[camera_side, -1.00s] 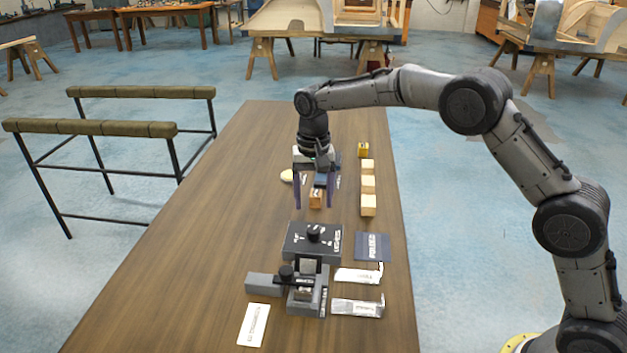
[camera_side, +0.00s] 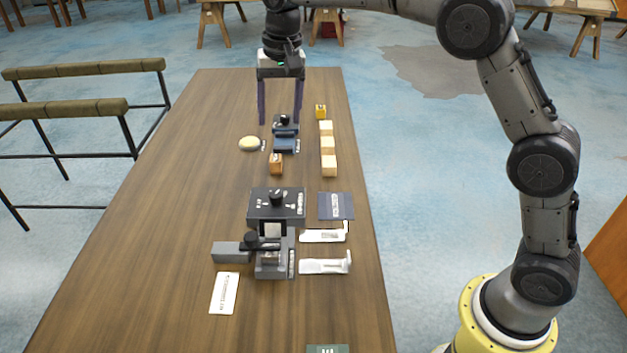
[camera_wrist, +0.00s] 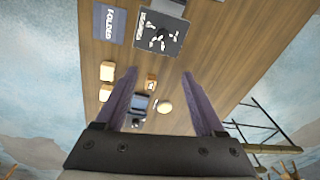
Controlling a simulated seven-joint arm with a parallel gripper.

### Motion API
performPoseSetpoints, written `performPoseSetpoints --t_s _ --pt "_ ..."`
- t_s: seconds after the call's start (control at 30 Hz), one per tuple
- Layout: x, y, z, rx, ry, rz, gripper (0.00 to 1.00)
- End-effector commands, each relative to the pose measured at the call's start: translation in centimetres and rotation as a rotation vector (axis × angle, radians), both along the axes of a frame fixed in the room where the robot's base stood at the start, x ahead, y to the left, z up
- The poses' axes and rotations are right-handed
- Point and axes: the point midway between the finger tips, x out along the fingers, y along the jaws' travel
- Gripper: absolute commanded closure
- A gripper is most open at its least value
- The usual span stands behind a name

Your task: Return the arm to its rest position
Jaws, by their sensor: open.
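My gripper (camera_side: 281,120) is open and empty, raised over the far part of the wooden table (camera_side: 180,200) with its fingers pointing down. Its fingers (camera_wrist: 160,75) are spread wide in the wrist view, with nothing held between them. A small wooden block (camera_side: 276,164) stands apart from the fingers, on the near side of the blue device. My arm reaches across the top of the side view, and its upper part is cut off there.
A row of pale blocks (camera_side: 328,145), a yellow block (camera_side: 321,111) and a round cream object (camera_side: 249,143) lie nearby. A dark box with a knob (camera_side: 276,204), a grey fixture (camera_side: 270,262) and a blue mat (camera_side: 336,205) stand nearer. The table's left side is clear.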

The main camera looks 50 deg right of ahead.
Motion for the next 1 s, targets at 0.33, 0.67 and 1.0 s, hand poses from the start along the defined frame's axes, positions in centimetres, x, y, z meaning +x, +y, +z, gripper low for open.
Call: performPoseSetpoints --t_s 0.33,0.67,1.0 --pt "-12.7 -4.0 10.1 0.001 -0.188 0.026 0.29" --pt "-26.3 -6.3 9.2 -0.06 -0.334 0.182 0.29" --pt "-35.2 -6.9 0.2 -0.154 -0.371 0.434 0.29"
